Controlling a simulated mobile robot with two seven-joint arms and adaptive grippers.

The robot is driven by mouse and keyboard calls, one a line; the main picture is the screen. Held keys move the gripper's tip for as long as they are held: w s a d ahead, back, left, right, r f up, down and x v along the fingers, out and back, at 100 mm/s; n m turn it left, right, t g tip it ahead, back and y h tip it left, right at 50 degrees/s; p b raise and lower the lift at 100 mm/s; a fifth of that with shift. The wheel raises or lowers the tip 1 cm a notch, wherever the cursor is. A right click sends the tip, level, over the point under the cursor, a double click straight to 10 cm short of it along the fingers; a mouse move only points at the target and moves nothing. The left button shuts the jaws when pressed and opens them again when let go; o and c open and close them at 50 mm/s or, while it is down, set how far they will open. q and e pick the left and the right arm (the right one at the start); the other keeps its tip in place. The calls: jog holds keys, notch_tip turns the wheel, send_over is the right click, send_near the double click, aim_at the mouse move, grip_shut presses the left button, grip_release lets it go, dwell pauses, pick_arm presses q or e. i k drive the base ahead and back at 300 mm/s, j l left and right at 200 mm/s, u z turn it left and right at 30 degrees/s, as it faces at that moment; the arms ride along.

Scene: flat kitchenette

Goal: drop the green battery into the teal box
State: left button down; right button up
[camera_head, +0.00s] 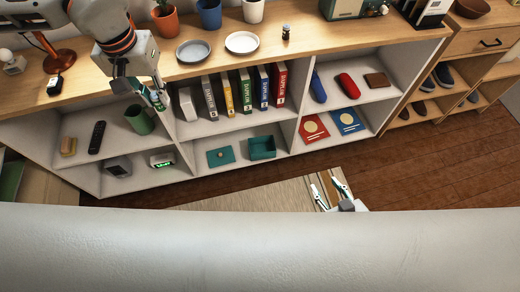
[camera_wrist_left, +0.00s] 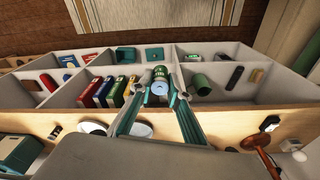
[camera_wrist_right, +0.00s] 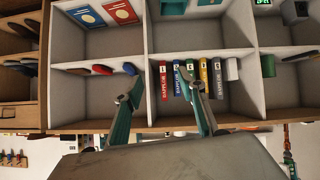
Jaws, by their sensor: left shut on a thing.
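The green battery (camera_wrist_left: 160,76), a short cylinder with a pale end, is between the fingertips of my left gripper (camera_wrist_left: 161,93) in the left wrist view. My left gripper (camera_head: 156,97) is shut on it, in front of the shelf unit near the green cup. The teal box (camera_head: 262,148) is open-topped and stands in the lower middle compartment, to the right of and below my left gripper. My right gripper (camera_head: 330,190) is open and empty, low in front of the shelves; its spread fingers (camera_wrist_right: 163,88) show in the right wrist view.
A flat teal piece (camera_head: 220,156) lies left of the box. Several upright books (camera_head: 245,90) stand on the shelf above. A green cup (camera_head: 139,119) and a remote (camera_head: 96,137) are at the left. Plates (camera_head: 193,51) stand on the top. A divider (camera_head: 299,100) is right of the box.

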aim_at(262, 151)
jog(key=z, duration=0.9)
jog(key=i+j+z, duration=0.1)
jog(key=z, duration=0.25)
jog(key=j+z, duration=0.35)
jog(key=i+j, duration=0.1)
jog(key=j, duration=1.1)
jog(key=i, duration=0.05)
